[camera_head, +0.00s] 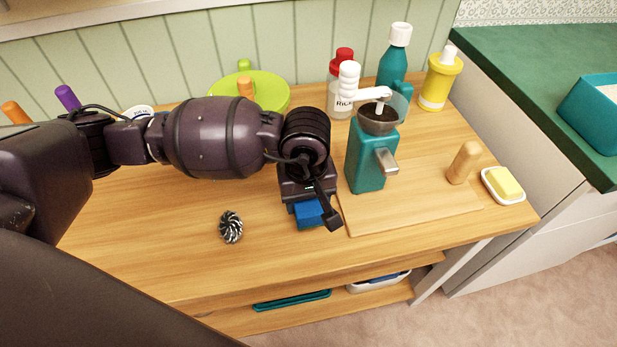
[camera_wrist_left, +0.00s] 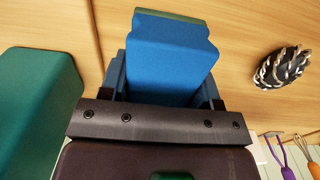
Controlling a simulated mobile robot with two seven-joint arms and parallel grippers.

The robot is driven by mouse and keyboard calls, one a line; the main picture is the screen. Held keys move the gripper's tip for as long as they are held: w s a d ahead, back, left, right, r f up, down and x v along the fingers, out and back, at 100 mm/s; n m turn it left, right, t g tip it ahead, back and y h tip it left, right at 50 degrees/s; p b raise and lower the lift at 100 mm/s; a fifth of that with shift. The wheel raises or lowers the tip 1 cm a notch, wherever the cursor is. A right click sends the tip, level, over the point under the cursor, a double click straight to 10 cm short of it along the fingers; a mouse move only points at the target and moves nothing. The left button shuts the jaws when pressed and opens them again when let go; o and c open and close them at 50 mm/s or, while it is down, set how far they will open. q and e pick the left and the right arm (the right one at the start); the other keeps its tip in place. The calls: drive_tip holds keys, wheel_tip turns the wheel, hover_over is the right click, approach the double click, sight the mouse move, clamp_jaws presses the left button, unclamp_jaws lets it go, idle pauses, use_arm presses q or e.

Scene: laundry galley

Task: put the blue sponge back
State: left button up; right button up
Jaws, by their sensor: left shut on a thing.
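The blue sponge (camera_wrist_left: 165,65) fills the space between the jaws of my left gripper (camera_wrist_left: 165,95) in the left wrist view, and a green layer shows along its far edge. In the head view my left gripper (camera_head: 309,203) points down over the wooden worktop, just left of the teal grinder. It is shut on the blue sponge (camera_head: 308,213), which shows only partly beneath it. I cannot tell whether the sponge touches the worktop. My right gripper is not in view.
A teal grinder (camera_head: 366,160) stands close right of the gripper on a wooden board (camera_head: 415,218). A steel scrubber (camera_head: 231,227) lies to the left. Bottles, including a teal one (camera_head: 393,65), stand behind. The front left worktop is clear. A shelf below holds a teal tray (camera_head: 292,300).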

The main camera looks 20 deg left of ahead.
sight(307, 209)
use_arm(q)
wheel_tip(307, 209, down, 2)
drive_tip(key=shift+f, duration=0.3)
drive_tip(key=shift+f, duration=0.2)
drive_tip(key=o, duration=0.9)
drive_tip(key=shift+s+b, duration=0.1)
drive_tip(key=shift+b, duration=0.2)
